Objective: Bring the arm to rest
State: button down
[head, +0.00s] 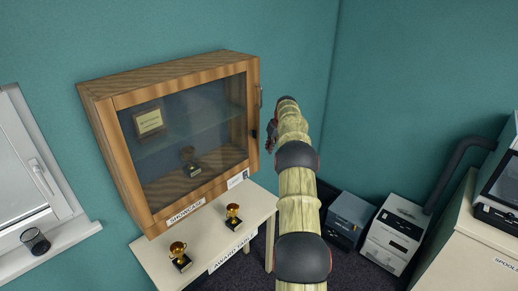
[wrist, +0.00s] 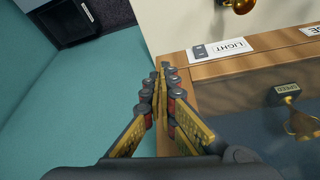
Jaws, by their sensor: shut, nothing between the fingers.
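My arm reaches up through the middle of the head view. My gripper (head: 270,143) is beside the right edge of the wooden showcase (head: 158,208), near its door handle (head: 261,97). In the wrist view my gripper (wrist: 161,68) has its fingers together with nothing between them. They are close to the showcase's wooden corner (wrist: 185,88); whether they touch it I cannot tell. The showcase's glass door looks shut. A plaque (head: 150,122) and a trophy (head: 190,162) stand inside.
The award table (head: 150,258) below carries two gold trophies, one at the front (head: 179,257) and one farther right (head: 233,215). A LIGHT label with a switch (wrist: 222,47) is by the showcase. Grey machines (head: 393,235) stand right of my arm. A cup (head: 35,240) is on the windowsill.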

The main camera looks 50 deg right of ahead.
jog(key=shift+s+r, duration=0.15)
